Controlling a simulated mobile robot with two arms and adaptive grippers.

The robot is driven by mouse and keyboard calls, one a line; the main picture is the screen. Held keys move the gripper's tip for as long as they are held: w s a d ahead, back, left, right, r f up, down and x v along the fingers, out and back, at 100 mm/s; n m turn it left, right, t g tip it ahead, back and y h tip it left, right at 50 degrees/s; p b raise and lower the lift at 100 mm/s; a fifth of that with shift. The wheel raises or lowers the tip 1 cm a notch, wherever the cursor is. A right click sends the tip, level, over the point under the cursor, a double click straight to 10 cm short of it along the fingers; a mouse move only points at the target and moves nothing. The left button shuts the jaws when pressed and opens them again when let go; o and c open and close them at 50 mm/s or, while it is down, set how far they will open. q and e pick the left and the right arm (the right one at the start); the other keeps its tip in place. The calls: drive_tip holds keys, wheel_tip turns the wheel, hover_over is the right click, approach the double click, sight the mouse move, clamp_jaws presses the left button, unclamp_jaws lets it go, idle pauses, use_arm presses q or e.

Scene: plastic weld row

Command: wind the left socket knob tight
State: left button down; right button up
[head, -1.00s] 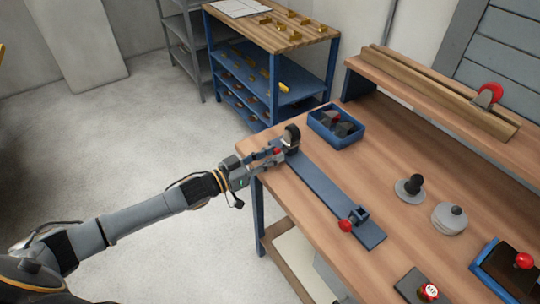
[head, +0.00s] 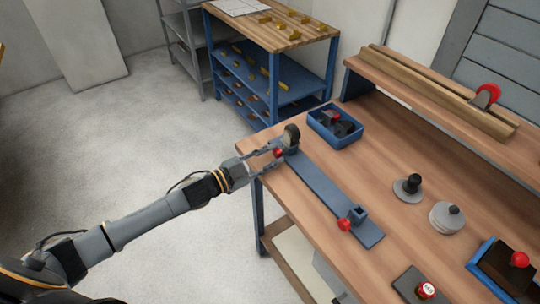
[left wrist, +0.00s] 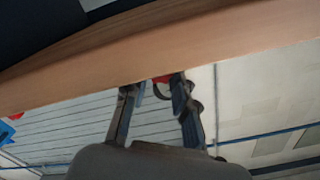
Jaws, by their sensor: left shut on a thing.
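A blue bar (head: 325,190) lies along the table's near-left edge with a socket at each end. The left socket (head: 292,150), at the far end, has a dark rounded part (head: 291,135) standing in it and a red knob (head: 278,153) on its side. My left gripper (head: 272,160) reaches in from the left and is shut on this knob. The left wrist view shows a bit of red (left wrist: 162,79) between the fingertips (left wrist: 155,88); most of the knob is hidden there. The right socket (head: 357,214) has its own red knob (head: 345,224). My right gripper is out of view.
A blue bin (head: 335,130) with dark and red parts stands close behind the left socket. Grey discs (head: 446,217), a black-knobbed piece (head: 410,186) and another blue bin (head: 490,270) stand to the right. The wooden table (head: 390,165) is clear mid-surface.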

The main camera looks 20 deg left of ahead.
use_arm(q)
drive_tip(key=shift+m, duration=0.5)
drive_tip(key=c, duration=1.1)
unclamp_jaws()
